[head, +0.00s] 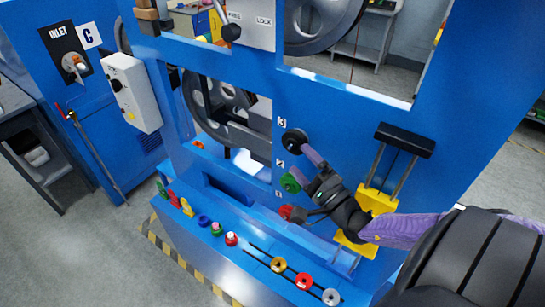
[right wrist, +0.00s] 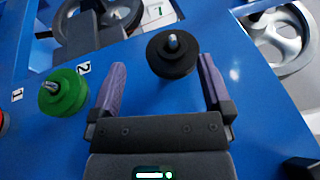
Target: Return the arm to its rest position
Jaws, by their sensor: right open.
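My right arm reaches in from the right in the head view, with purple and black links. Its gripper (head: 309,163) is open in front of the blue machine panel (head: 235,165). In the right wrist view the two purple fingers stand apart, with the black knob (right wrist: 172,54) showing between and beyond their tips; nothing is held. The black knob (head: 294,141) is beside label 3 in the head view. The green knob (head: 290,183) by label 2 and the red knob (head: 297,214) by label 1 sit below, partly near my wrist. My left gripper is out of view.
A yellow slider block (head: 376,201) on rails is close to my right forearm. A lower ledge holds colored pegs and rings, including a red ring (head: 304,281). A grey control box (head: 132,92) and a large wheel (head: 222,105) are at left. Open floor lies lower left.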

